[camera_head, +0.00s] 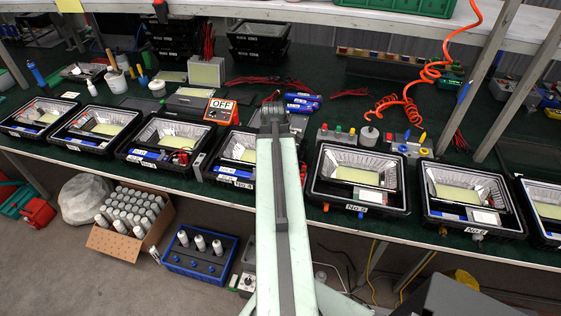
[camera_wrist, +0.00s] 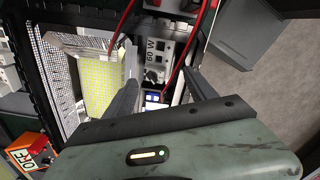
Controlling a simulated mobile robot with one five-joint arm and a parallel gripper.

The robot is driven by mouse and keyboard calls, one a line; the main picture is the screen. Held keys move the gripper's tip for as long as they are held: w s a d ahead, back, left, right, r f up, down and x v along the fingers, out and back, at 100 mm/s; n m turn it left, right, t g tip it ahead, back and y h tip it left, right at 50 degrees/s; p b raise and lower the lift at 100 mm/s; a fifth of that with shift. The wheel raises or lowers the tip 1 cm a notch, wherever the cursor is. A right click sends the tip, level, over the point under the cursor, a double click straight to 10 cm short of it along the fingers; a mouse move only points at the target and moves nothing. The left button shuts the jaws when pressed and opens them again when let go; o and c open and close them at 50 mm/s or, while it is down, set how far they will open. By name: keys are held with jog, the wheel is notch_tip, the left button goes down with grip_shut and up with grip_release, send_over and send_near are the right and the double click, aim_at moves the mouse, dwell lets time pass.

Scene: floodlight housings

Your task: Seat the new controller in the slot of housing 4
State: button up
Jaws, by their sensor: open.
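Housing 4 (camera_head: 243,184) stands in the row on the bench, partly hidden behind my arm in the head view. In the wrist view a housing (camera_wrist: 58,85) with a yellow LED panel (camera_wrist: 97,80) and reflector lies under my gripper. My gripper (camera_wrist: 160,60) is open, with one dark finger on each side of a white controller labelled 60 W (camera_wrist: 153,72). I cannot tell whether the fingers touch it, whether it is seated, or whether it is the new one. A blue part shows near it, and red wires pass close to the right finger.
An orange OFF box (camera_head: 220,111) stands behind housing 4; it also shows in the wrist view (camera_wrist: 30,153). Housing 5 (camera_head: 355,208) stands to the right, with more housings on both sides. An orange coiled hose (camera_head: 405,103) hangs over the bench at the right.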

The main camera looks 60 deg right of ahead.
notch_tip(320, 180, up, 12)
jog(key=p, duration=1.1)
jog(key=shift+r, duration=0.15)
